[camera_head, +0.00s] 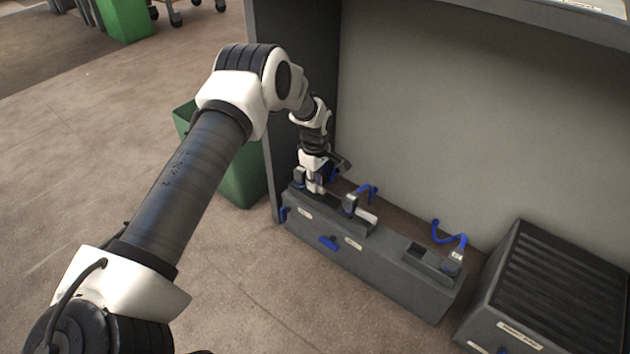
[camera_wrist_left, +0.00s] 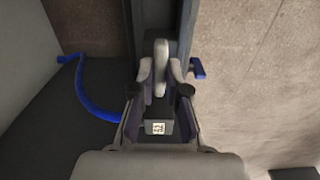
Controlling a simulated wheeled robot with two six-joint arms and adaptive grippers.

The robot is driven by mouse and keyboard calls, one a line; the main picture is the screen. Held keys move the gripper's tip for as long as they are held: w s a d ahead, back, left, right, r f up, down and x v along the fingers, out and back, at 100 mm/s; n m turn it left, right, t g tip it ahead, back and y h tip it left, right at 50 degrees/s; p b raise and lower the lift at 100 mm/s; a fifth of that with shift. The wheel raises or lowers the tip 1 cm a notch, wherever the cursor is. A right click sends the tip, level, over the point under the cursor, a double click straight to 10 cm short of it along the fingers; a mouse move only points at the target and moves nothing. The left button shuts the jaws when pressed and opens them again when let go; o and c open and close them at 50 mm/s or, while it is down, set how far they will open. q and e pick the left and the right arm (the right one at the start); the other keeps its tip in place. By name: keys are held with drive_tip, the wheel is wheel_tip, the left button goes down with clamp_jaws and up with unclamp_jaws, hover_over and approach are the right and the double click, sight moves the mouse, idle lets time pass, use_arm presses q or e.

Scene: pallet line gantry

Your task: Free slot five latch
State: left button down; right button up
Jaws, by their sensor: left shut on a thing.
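A long dark grey housing (camera_head: 390,272) with several stations along its top stands at the foot of the gantry panel. My left gripper (camera_head: 314,187) is at the housing's left end, pointing down. In the left wrist view the left gripper (camera_wrist_left: 160,80) has its two fingers closed on the sides of a light grey latch lever (camera_wrist_left: 161,56). A block with a square code tag (camera_wrist_left: 158,128) sits just below the lever in that picture. No slot number is readable. The fingers hide part of the lever. My right gripper is not in view.
Blue curved hoses rise from the housing's middle (camera_head: 368,189) and right end (camera_head: 452,238). A blue handle (camera_head: 328,242) is on its front. A ribbed grey box (camera_head: 560,290) stands at the right, a green bin (camera_head: 240,175) behind the left end. The floor in front is clear.

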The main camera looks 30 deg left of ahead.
use_arm(q)
drive_tip(key=shift+r+m+p, duration=0.2)
drive_tip(key=shift+m+p, duration=1.5)
drive_tip(key=shift+p, duration=0.1)
drive_tip(key=shift+m+p, duration=0.55)
drive_tip(key=shift+m, duration=0.35)
drive_tip(key=m+p, duration=0.1)
drive_tip(key=m, duration=0.1)
drive_tip(key=shift+f+m, duration=0.1)
drive_tip(key=shift+m, duration=0.2)
drive_tip(key=m, duration=0.4)
drive_tip(key=shift+f+m+p, duration=0.1)
drive_tip(key=shift+m+p, duration=0.2)
drive_tip(key=shift+p, duration=0.05)
drive_tip(key=m, duration=0.5)
drive_tip(key=shift+m, duration=0.4)
drive_tip(key=c, duration=1.2)
unclamp_jaws()
